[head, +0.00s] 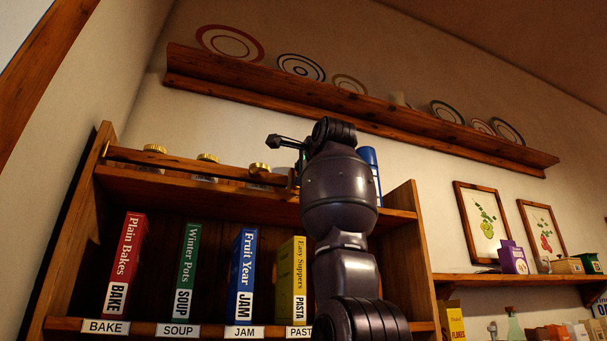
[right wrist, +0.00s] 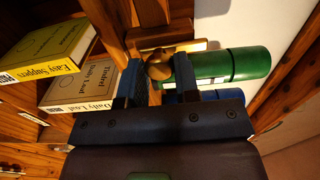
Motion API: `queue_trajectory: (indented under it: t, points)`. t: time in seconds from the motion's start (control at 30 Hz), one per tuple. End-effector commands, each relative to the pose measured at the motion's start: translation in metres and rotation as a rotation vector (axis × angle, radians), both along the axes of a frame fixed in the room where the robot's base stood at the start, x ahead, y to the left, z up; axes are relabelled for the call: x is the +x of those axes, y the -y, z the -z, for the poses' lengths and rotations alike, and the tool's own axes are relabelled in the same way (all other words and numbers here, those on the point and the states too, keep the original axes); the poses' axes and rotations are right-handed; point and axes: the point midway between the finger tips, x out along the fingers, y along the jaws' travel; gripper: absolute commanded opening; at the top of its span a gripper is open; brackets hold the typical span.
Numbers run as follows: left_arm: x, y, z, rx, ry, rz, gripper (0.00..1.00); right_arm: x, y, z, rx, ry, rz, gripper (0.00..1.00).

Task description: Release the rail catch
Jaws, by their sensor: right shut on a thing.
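The wooden rail (head: 200,166) runs across the front of the top shelf in the head view, with gold-lidded jars behind it. Its right end is close to my right arm. In the right wrist view, a small brown wooden knob, seemingly the rail catch (right wrist: 160,68), sits between the fingertips of my right gripper (right wrist: 158,80), which is shut on it. In the head view my right forearm and wrist cover the gripper's fingertips and most of the catch area. My left gripper is in neither view.
Labelled books such as Plain Bakes (head: 127,262) and Easy Suppers (head: 292,278) stand on the shelf below. A green cylinder (right wrist: 232,65) lies close beside the right finger in the wrist view. A blue cylinder (head: 370,165) stands behind my arm. A plate shelf (head: 350,105) hangs above.

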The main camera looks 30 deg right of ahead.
Motion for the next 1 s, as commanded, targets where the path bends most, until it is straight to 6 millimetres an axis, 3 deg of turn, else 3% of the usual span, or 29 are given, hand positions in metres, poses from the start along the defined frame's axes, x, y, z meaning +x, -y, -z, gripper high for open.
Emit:
queue_trajectory:
  t: [0.53,0.57,0.7,1.0]
  points:
    - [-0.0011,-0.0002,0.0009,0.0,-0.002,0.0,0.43,0.0006,0.0002,0.0014,0.023,0.001,0.0,0.06]
    - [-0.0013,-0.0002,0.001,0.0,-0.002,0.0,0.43,0.0006,0.0002,0.0014,0.023,0.001,0.0,0.34]
    - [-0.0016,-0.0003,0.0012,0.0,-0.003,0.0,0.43,0.0005,0.0002,0.0011,0.022,0.002,0.0,0.54]
    - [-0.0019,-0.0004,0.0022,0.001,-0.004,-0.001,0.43,-0.0014,-0.0002,0.0004,0.021,0.005,0.0,0.54]
